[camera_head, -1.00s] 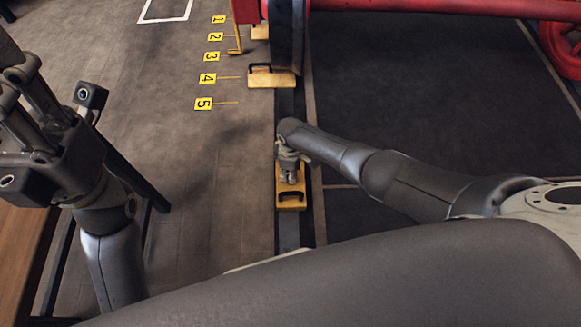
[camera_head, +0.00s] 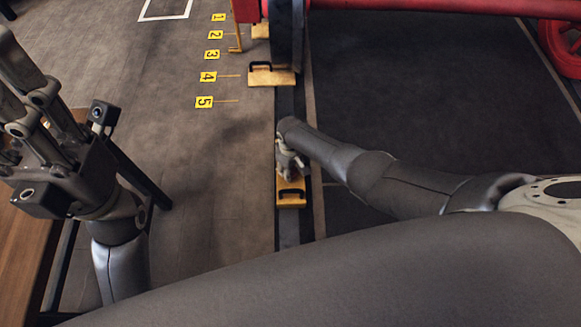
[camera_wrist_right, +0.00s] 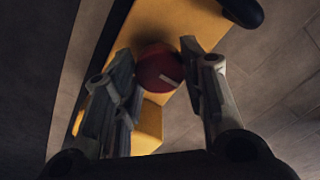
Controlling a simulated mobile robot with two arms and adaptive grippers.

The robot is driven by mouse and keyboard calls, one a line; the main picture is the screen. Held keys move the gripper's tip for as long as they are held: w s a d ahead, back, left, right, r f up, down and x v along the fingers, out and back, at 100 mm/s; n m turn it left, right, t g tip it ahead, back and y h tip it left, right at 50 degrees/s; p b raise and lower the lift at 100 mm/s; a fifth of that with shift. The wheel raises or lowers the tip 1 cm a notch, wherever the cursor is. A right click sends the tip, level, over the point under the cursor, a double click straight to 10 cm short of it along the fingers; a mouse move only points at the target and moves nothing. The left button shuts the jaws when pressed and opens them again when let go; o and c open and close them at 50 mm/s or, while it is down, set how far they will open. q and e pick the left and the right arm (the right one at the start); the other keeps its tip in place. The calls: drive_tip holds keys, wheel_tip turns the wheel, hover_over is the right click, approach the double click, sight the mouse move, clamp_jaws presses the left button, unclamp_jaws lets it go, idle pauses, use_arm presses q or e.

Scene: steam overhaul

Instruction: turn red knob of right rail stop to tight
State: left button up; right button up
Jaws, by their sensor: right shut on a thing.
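The near yellow rail stop (camera_head: 291,201), a block with a black handle, sits on the dark rail at the centre of the head view. The wrist view shows its yellow body (camera_wrist_right: 170,25) close up. Its red knob (camera_wrist_right: 158,72), round with a pale line mark, lies between the two fingers of my right gripper (camera_wrist_right: 163,75), which is shut on it. In the head view my right gripper (camera_head: 289,165) is over the stop and hides the knob. My left gripper (camera_head: 25,85) is raised at the left edge; its fingertips are partly out of view.
Another yellow stop (camera_head: 271,77) with a black handle lies further up the rail, beside a dark wheel (camera_head: 286,35). A red beam (camera_head: 440,8) crosses the top. Numbered yellow floor markers (camera_head: 204,102) line the left of the rail. A wooden table (camera_head: 25,255) stands at left.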

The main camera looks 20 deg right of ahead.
drive_tip(key=shift+s, duration=0.1)
drive_tip(key=o, duration=1)
drive_tip(key=shift+r, duration=0.15)
drive_tip(key=shift+r, duration=5.85)
